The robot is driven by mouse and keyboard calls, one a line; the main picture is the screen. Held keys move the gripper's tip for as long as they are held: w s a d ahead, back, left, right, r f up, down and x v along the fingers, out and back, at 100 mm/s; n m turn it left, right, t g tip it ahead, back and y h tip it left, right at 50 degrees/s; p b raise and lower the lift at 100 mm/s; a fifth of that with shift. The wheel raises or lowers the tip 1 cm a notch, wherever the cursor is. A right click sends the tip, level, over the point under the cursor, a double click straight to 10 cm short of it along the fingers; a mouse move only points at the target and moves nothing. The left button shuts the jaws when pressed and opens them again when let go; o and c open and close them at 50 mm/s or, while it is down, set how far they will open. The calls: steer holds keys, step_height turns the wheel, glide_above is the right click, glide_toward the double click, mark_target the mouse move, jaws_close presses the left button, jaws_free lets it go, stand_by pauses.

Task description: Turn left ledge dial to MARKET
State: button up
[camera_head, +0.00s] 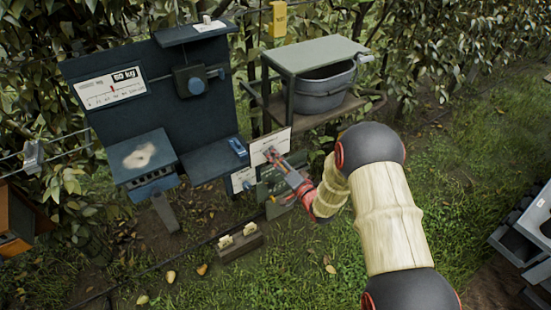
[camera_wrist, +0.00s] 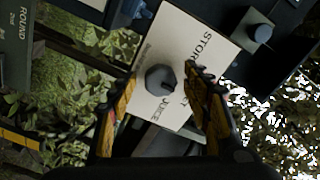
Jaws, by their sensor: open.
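A white label plate (camera_head: 283,137) stands upright at the ledge in the head view, with my gripper (camera_head: 277,161) in front of it. In the wrist view the plate (camera_wrist: 178,38) shows tilted, with a dark grey dial (camera_wrist: 160,79) on it. The words STO... and JUICE are readable; another word ending in T is partly hidden by the right finger. My gripper (camera_wrist: 162,84) is open, one finger on each side of the dial. I cannot tell whether the fingers touch it, nor exactly which word the dial points to.
A second white plate with a small blue knob (camera_head: 246,185) is just lower left. A dark blue scale board (camera_head: 150,75) reads 60 kg. A grey tub (camera_head: 322,92) stands on a wooden shelf at right. Small blocks (camera_head: 240,243) and fallen pears lie on the grass.

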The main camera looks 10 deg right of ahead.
steer(key=v, duration=1.1)
steer(key=shift+s, duration=0.3)
steer(key=shift+d, duration=0.1)
